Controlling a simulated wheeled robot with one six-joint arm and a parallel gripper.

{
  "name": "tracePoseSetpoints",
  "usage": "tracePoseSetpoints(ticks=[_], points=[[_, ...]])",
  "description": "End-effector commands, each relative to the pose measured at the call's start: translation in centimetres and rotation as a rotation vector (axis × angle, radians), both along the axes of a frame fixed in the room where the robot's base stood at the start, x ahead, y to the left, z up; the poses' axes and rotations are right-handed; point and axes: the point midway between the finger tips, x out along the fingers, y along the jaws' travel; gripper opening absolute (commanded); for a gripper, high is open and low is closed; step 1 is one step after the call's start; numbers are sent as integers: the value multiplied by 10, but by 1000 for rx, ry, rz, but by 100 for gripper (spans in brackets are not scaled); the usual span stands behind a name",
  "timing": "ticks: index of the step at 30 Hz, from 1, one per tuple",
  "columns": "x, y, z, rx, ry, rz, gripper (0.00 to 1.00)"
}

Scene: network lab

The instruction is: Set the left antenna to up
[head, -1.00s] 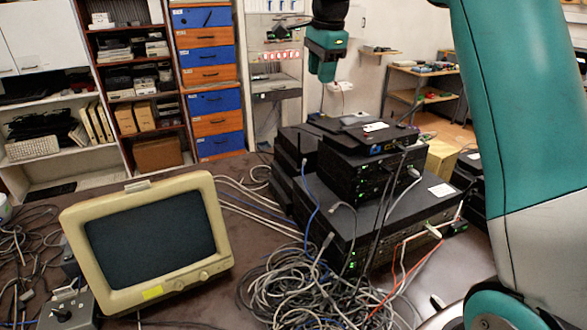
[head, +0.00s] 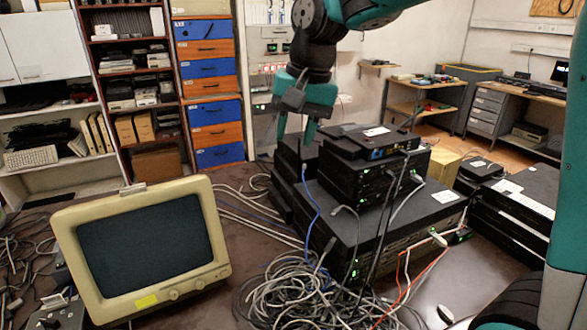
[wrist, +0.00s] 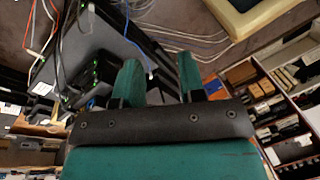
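The black router (head: 370,142) sits on top of the stack of black network boxes (head: 385,215). A thin dark rod, likely the right antenna (head: 416,112), rises at the router's right end. I cannot clearly make out the left antenna; the area at the router's left end is partly behind my gripper. My gripper (head: 296,138) points down just left of the router, above the stack's left side. In the wrist view my gripper (wrist: 158,78) shows two green fingers apart, with no object visibly held between them. The stack (wrist: 92,50) lies to the left of the fingers there.
A beige monitor (head: 145,250) stands at the front left of the dark table. A heap of grey cables (head: 300,298) lies before the stack, and cables hang down its front. More black boxes (head: 515,210) stand at the right. Shelves and blue and orange drawers (head: 212,90) line the back.

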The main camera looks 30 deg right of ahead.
Motion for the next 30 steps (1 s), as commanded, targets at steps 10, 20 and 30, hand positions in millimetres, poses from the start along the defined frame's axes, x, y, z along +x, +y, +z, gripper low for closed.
tracePoseSetpoints(ticks=[10,20,30], points=[[-51,26,-23,15,-25,275,37],[-63,32,-28,19,-33,345,37],[-94,44,-36,31,-48,485,0]])
